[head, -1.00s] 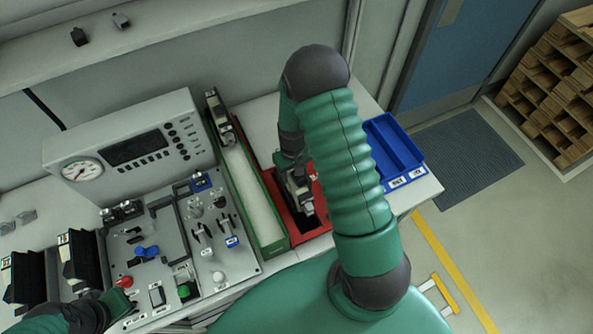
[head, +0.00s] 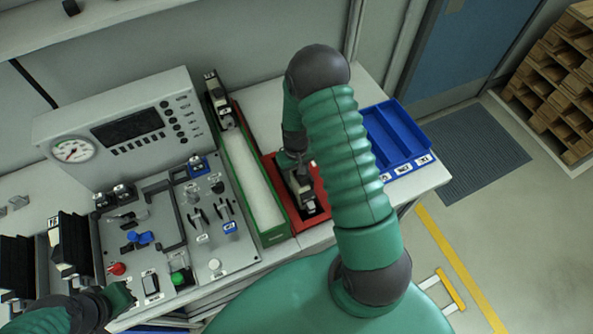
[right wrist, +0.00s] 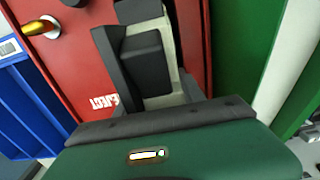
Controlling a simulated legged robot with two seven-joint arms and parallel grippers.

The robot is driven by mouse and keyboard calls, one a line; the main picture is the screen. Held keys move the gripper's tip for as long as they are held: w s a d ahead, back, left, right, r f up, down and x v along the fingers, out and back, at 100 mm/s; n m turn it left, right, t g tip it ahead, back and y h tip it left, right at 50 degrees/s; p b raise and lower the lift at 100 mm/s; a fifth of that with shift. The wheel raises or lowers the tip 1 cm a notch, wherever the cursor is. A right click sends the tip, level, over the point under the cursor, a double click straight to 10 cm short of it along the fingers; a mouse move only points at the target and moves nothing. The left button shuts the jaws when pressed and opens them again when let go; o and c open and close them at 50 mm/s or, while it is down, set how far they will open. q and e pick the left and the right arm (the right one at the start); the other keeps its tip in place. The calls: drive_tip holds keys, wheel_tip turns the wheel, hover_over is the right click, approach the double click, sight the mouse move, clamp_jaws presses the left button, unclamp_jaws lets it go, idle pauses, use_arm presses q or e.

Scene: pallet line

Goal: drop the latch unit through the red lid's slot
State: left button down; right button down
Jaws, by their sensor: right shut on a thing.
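The red lid (head: 321,216) lies on the bench, right of the green tray; its dark slot (head: 311,211) is partly covered by my right gripper. My right gripper (head: 303,188) is shut on the dark grey and black latch unit (head: 302,180) over the lid. In the right wrist view the latch unit (right wrist: 147,55) hangs over the red lid (right wrist: 75,60), with pale lettering and a brass knob on it. The slot edges are hidden there. My left gripper (head: 117,297) is at lower left, beside the control panel; its jaws are unclear.
A blue bin (head: 397,135) stands right of the lid. The control panel (head: 150,262), with its switches, is on the left. Black holders (head: 70,240) stand at far left.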

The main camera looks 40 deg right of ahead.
drive_tip(key=shift+w+d+f, duration=0.1)
drive_tip(key=shift+d, duration=0.15)
drive_tip(key=c, duration=0.9)
unclamp_jaws()
drive_tip(key=shift+d, duration=0.2)
drive_tip(key=shift+o, duration=1.4)
drive_tip(key=shift+a, duration=0.3)
drive_tip(key=shift+r, duration=0.5)
use_arm(q)
drive_tip(key=shift+s+b+x, duration=0.25)
drive_tip(key=shift+b+x, duration=0.8)
drive_tip(key=shift+b, duration=0.05)
use_arm(e)
wheel_tip(320, 180, up, 16)
use_arm(q)
drive_tip(key=shift+d+f, duration=0.1)
drive_tip(key=shift+d, duration=0.15)
use_arm(e)
drive_tip(key=shift+d+f, duration=0.1)
